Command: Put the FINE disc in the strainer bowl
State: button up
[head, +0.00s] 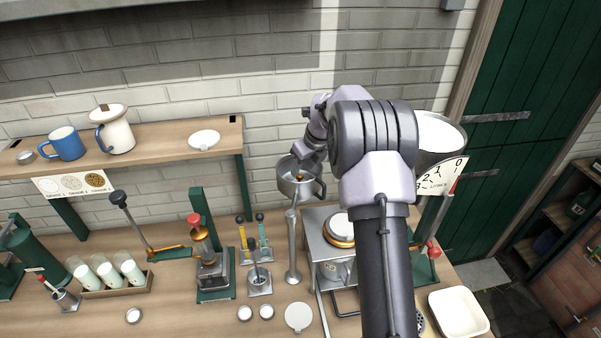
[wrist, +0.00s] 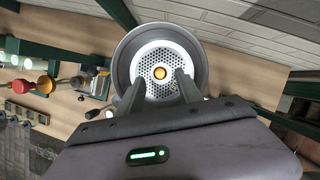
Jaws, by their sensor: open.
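The strainer bowl (head: 286,186) is a grey metal bowl on a tall stem in the head view. It also shows from above in the wrist view (wrist: 122,62). A pale perforated disc (wrist: 143,71) with an orange knob lies inside the bowl; I cannot read its grade. My gripper (wrist: 160,84) is open, its two fingers over the bowl on either side below the knob, holding nothing. Whether the fingers touch the disc is unclear. In the head view my arm hides part of the area. A plain white disc (head: 299,317) lies on the bench front.
A card with three disc pictures (head: 73,184) hangs from the shelf (head: 165,140), which bears mugs and a white plate (head: 204,139). A dial scale (head: 440,177) stands right of my arm. A white tray (head: 458,312) sits at the bench's right front.

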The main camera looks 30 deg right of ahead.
jog(key=s+a+r+n, duration=0.3)
jog(key=s+r, duration=0.1)
jog(key=r, duration=0.3)
jog(key=s+a+r+n, duration=0.2)
jog(key=s+a+r, duration=0.1)
jog(key=r, duration=0.4)
jog(key=s+a+r+n+t, duration=0.1)
jog(key=s+a+r+n, duration=0.3)
jog(key=s+a+n, duration=0.45)
jog(key=s+a+r+n, duration=0.3)
jog(key=s+a+n, duration=0.25)
jog(key=s, duration=0.65)
jog(key=s+a+f+n+y, duration=0.1)
jog(key=s+a+f+n, duration=0.1)
jog(key=s+n, duration=0.35)
jog(key=s+a+f+n, duration=0.1)
jog(key=s+f+n, duration=0.1)
jog(key=s+n, duration=0.35)
notch_tip(320, 180, down, 23)
jog(key=b, duration=2.2)
jog(key=shift+s+a+f+m+b, duration=0.2)
jog(key=shift+s+a+m+b, duration=0.1)
jog(key=shift+b, duration=0.1)
